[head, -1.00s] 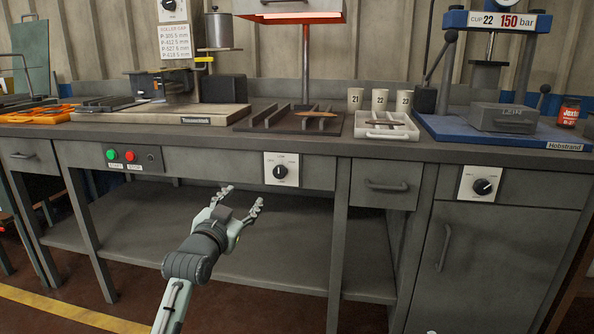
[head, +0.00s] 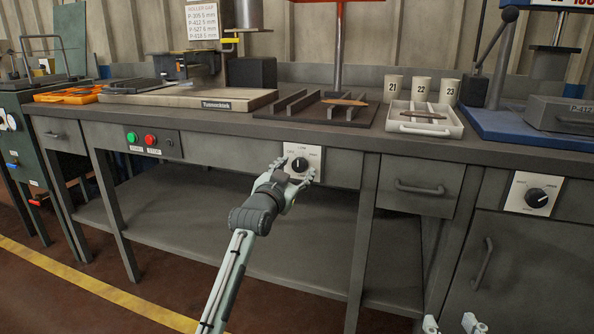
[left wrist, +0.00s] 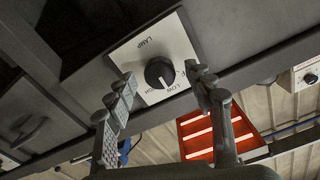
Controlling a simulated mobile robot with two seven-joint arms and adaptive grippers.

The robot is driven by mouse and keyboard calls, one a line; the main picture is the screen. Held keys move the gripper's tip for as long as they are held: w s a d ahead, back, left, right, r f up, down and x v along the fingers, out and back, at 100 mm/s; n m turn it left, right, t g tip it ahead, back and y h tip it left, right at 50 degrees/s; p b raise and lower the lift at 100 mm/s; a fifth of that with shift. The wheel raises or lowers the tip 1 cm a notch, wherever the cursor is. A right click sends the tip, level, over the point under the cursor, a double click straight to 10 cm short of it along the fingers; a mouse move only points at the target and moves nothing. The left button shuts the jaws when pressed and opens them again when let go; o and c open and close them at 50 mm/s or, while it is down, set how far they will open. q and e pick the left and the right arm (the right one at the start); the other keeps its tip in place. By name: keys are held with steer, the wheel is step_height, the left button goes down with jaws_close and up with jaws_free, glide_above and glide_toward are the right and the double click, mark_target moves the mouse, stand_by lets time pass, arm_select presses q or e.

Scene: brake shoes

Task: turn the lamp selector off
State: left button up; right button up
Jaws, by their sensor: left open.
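The lamp selector is a black round knob (head: 300,164) on a white plate under the bench's front edge. My left gripper (head: 295,171) is open just in front of the plate. In the left wrist view its fingers (left wrist: 163,85) stand apart, one to each side of the knob; contact cannot be told. The red lamp (left wrist: 206,131) glows. My right gripper (head: 452,325) shows only its spread fingertips at the bottom edge.
A green and red button panel (head: 151,143) is left of the selector. A similar knob plate (head: 533,194) is on the cabinet at right. A drawer (head: 422,187) lies between them. The bench top holds a rack (head: 318,108) and a white tray (head: 455,128).

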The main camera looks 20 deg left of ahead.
arm_select(q)
steer(key=shift+w, duration=0.5)
arm_select(e)
steer(key=shift+a+r, duration=0.1)
steer(key=shift+r, duration=0.2)
arm_select(q)
steer(key=shift+c, duration=0.4)
steer(key=c, duration=1.1)
